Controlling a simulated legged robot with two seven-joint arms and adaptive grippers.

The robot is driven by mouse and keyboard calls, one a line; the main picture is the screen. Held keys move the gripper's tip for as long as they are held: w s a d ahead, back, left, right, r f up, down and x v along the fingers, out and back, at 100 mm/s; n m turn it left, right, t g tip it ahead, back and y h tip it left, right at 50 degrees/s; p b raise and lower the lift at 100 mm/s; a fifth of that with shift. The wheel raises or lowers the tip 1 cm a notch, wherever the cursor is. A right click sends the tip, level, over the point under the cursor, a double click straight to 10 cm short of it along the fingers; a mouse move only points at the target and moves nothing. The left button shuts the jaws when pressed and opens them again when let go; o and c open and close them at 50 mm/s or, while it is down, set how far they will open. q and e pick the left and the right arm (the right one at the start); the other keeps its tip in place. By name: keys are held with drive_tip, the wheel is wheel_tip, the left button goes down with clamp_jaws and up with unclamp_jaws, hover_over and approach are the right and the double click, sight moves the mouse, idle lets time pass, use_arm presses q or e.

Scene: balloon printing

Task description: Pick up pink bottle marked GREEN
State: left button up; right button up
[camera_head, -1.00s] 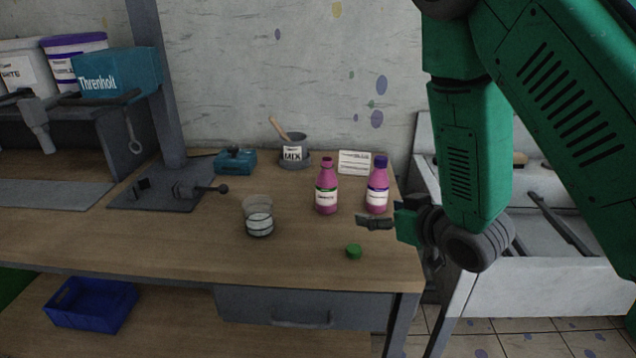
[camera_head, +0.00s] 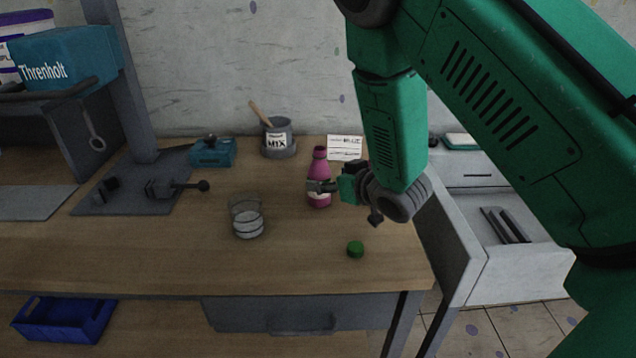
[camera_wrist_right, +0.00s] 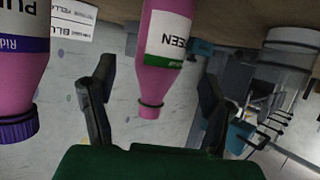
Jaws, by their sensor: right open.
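The pink bottle marked GREEN (camera_head: 319,168) stands uncapped on the wooden table in the head view, partly covered by my right gripper (camera_head: 322,187). In the right wrist view, which looks upside down, this bottle (camera_wrist_right: 162,62) shows a white label ending in "EEN" and lies between the two open fingers of my right gripper (camera_wrist_right: 155,100), with a gap on each side. A second pink bottle with a purple cap (camera_wrist_right: 20,80) is beside them in the wrist view. It is hidden behind my arm in the head view. My left gripper is not in view.
A green cap (camera_head: 355,249) lies on the table (camera_head: 300,262) in front. A glass beaker (camera_head: 247,222) stands left of the bottle. A MIX pot (camera_head: 279,140) and a white card (camera_head: 345,148) are behind. The table front is mostly clear.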

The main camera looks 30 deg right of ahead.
sight(319, 177)
drive_tip(key=x, duration=0.5)
drive_tip(key=shift+f, duration=0.15)
drive_tip(key=c, duration=1.4)
